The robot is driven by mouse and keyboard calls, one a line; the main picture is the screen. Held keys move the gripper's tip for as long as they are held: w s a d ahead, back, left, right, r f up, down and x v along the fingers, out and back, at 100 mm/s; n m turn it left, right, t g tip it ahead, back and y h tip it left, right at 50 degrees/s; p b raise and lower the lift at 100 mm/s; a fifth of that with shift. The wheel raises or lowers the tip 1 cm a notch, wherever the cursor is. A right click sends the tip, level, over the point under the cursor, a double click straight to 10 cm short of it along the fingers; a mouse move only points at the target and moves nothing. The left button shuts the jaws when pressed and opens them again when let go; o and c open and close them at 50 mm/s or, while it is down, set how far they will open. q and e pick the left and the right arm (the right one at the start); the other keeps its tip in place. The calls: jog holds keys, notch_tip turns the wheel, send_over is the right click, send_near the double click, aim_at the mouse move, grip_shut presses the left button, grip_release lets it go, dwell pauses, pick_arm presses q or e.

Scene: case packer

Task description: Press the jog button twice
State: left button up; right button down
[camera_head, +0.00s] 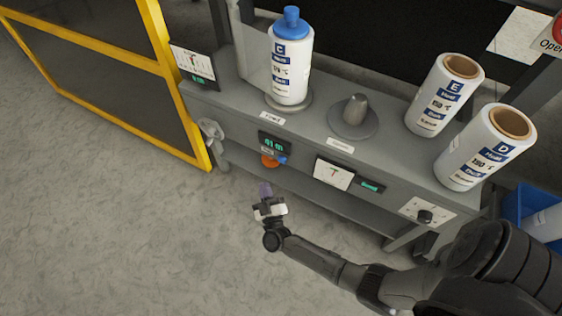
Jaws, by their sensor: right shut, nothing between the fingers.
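Below a small green-lit display (275,144) on the grey bench front are an orange round part (269,161) and a blue part (282,159). I cannot read any label that tells which one is the jog button. My right gripper (265,188) is shut and empty. Its fingers point up in the picture toward the orange and blue parts. In the picture a gap shows between the fingertips and these parts, and I see no contact. My left gripper is not in view.
The grey bench (235,98) carries a blue-capped bottle C (291,62), a grey stub on a round base (354,112), and bottles E (440,98) and D (484,152). A black knob (425,216) sits on the front. A yellow-framed panel (150,50) stands left; the floor is clear.

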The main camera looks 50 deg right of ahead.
aim_at(282, 160)
jog(key=w+d+b, duration=0.1)
jog(key=w+d, duration=0.1)
jog(key=d, duration=0.5)
jog(key=shift+d, duration=0.2)
jog(key=shift+w, duration=0.1)
dwell(0.8)
dwell(0.7)
dwell(0.4)
jog(key=shift+w+d, duration=0.1)
jog(key=shift+d, duration=0.25)
jog(key=shift+d, duration=0.2)
dwell(0.5)
